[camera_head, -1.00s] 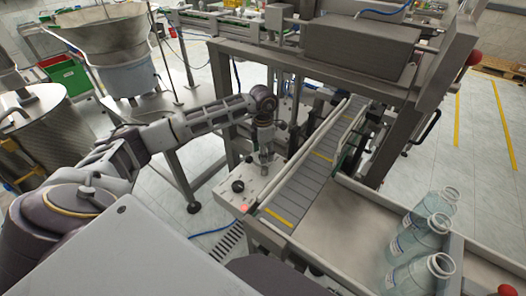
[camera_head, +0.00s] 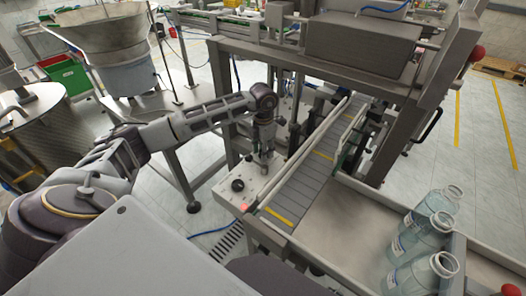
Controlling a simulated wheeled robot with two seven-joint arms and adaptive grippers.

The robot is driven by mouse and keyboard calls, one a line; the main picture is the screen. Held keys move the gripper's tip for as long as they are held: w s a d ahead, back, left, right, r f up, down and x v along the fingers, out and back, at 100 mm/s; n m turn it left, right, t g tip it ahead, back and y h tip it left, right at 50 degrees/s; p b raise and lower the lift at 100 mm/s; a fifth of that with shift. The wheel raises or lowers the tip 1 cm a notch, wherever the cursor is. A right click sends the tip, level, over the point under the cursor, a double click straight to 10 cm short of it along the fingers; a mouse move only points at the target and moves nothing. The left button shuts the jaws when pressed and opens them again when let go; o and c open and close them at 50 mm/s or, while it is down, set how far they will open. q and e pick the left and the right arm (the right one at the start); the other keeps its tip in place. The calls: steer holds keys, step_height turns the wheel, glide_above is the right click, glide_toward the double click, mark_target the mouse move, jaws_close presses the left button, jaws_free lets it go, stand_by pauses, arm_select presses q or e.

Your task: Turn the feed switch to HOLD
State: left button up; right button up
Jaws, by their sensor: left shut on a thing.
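A light control panel (camera_head: 258,191) sits at the left side of the conveyor. On it are a black knob (camera_head: 237,185) and a small red lit part (camera_head: 244,207). My left gripper (camera_head: 264,160) points down over the far end of the panel and is shut on a small part there, largely hidden by the fingers. That part is probably the feed switch; its marks and the HOLD position are too small to read. My right gripper does not show.
The grey conveyor belt (camera_head: 303,187) with yellow stripes runs just right of the panel. Clear bottles (camera_head: 422,237) stand in a metal tray at the lower right. The machine frame (camera_head: 362,48) rises behind. A large hopper (camera_head: 104,35) stands at the upper left.

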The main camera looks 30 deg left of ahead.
arm_select(q)
steer(key=n+b, duration=0.1)
steer(key=n, duration=0.4)
steer(key=shift+n+b, duration=0.55)
steer(key=shift+n, duration=1.75)
steer(key=shift+r, duration=0.1)
steer(key=o, duration=1)
steer(key=shift+r, duration=5.95)
